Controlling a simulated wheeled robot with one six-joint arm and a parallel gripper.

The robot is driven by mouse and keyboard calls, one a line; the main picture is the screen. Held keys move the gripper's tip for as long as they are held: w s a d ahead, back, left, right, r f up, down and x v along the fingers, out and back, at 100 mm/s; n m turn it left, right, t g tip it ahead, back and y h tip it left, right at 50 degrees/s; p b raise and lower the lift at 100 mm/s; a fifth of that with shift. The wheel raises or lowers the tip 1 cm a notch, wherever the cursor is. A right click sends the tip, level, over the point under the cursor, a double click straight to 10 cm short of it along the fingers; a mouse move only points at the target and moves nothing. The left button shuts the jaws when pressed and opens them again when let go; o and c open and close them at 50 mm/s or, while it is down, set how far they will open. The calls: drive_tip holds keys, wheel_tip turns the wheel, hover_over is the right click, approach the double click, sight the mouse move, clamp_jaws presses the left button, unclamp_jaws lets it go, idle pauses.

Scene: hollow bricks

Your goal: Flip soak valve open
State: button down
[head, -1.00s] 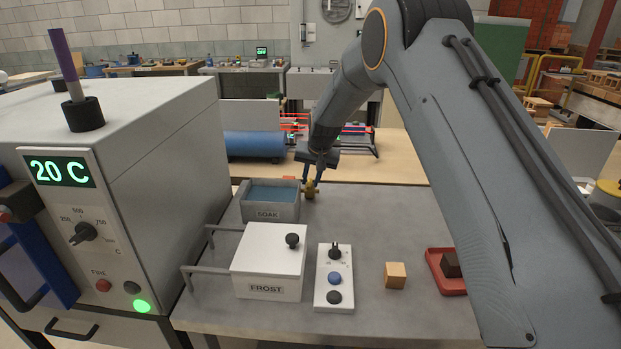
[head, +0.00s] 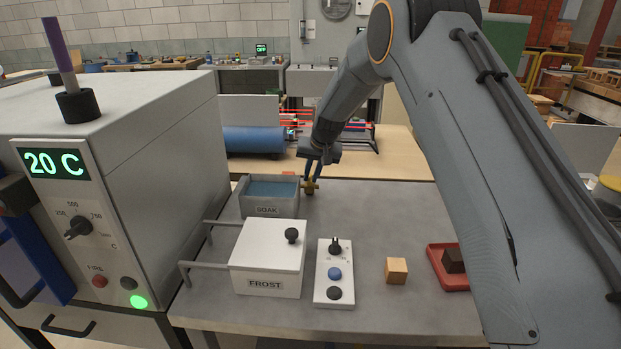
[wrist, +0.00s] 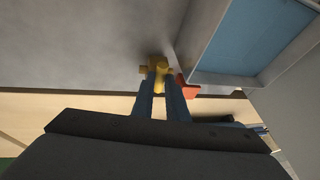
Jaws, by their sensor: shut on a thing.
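The soak tank (head: 268,209) is a grey open box with blue water, labelled SOAK, at the back of the table in the head view. Its water also shows at upper right in the wrist view (wrist: 250,35). The soak valve (head: 311,186) is a small brass fitting at the tank's right side; it shows as a yellow body in the wrist view (wrist: 158,63). An orange-red piece (wrist: 188,86) shows beside it. My gripper (wrist: 160,80) points down at the valve with its blue fingers closed on it. The fingertips hide part of the valve.
A white FROST box (head: 270,255) with a black knob stands in front of the tank. A control panel (head: 334,275), a wooden cube (head: 396,270) and a red tray (head: 447,272) with a dark block are nearer. The kiln (head: 140,150) stands left.

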drive_tip(key=n+b, duration=0.1)
drive_tip(key=b, duration=0.1)
drive_tip(key=n+y+b, duration=0.1)
drive_tip(key=b, duration=0.1)
drive_tip(key=d+n+g+b, duration=0.1)
drive_tip(key=n+b, duration=0.1)
drive_tip(key=shift+w+f, duration=0.25)
drive_tip(key=shift+w, duration=0.15)
drive_tip(key=n+b, duration=0.1)
drive_tip(key=n+g+y+b, duration=0.1)
drive_tip(key=n+b, duration=0.2)
drive_tip(key=b, duration=0.1)
drive_tip(key=shift+w+d+n+g, duration=0.4)
drive_tip(key=n+g+b, duration=0.1)
drive_tip(key=n+b, duration=0.1)
drive_tip(key=w+n+g+b, duration=0.1)
drive_tip(key=n+b, duration=0.1)
drive_tip(key=shift+d+n+y, duration=0.2)
drive_tip(key=shift+n+y, duration=0.1)
drive_tip(key=shift+w+r+n+g+b, duration=0.1)
drive_tip(key=shift+w+n+g+b, duration=0.2)
drive_tip(key=shift+n+b, duration=0.4)
drive_tip(key=shift+w+r+n+g+b, duration=0.1)
drive_tip(key=shift+n+g+b, duration=0.3)
drive_tip(key=shift+n+b, duration=0.3)
drive_tip(key=shift+n, duration=0.5)
drive_tip(key=c, duration=2)
unclamp_jaws()
drive_tip(key=shift+r, duration=0.15)
